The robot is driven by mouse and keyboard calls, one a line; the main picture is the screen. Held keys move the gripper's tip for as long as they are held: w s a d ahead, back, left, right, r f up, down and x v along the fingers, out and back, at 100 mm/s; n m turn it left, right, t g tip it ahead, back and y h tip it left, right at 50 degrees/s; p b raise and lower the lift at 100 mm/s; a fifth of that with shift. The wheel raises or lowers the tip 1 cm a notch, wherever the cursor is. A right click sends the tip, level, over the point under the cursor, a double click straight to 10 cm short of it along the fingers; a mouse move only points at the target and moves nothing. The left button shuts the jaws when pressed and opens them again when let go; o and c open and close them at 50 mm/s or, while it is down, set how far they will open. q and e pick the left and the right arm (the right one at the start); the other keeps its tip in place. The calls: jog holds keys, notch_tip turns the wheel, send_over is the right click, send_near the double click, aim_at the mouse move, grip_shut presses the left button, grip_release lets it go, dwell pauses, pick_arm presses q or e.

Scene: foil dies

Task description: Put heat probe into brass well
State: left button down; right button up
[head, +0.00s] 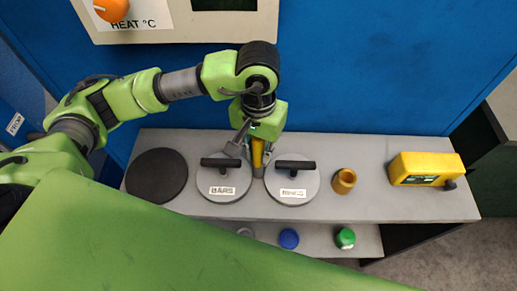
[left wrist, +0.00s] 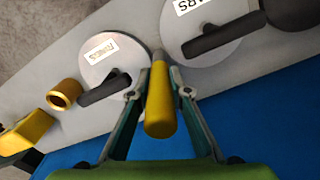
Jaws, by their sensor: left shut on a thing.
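The heat probe (left wrist: 159,105) has a yellow handle and is held between the fingers of my left gripper (left wrist: 160,92). In the head view my left gripper (head: 255,150) is over the shelf's back part, between two round lidded dies, with the probe's yellow handle (head: 257,152) showing. The brass well (head: 344,181) is a small brass cylinder with an open top, standing on the shelf right of the dies. It also shows in the left wrist view (left wrist: 64,94), left of the gripper. The probe is apart from it. My right gripper is not in view.
Two grey round dies with black handles, a left one (head: 223,183) and a right one (head: 292,183), flank the gripper. A dark disc (head: 157,176) lies at left. A yellow meter (head: 425,170) stands right of the well. Blue (head: 289,239) and green (head: 345,238) caps are on the lower shelf.

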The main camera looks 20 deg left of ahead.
pick_arm(q)
jog(key=shift+f+b, duration=0.2)
jog(key=shift+b, duration=0.1)
jog(key=c, duration=1.9)
grip_release()
jog(key=shift+r, duration=0.15)
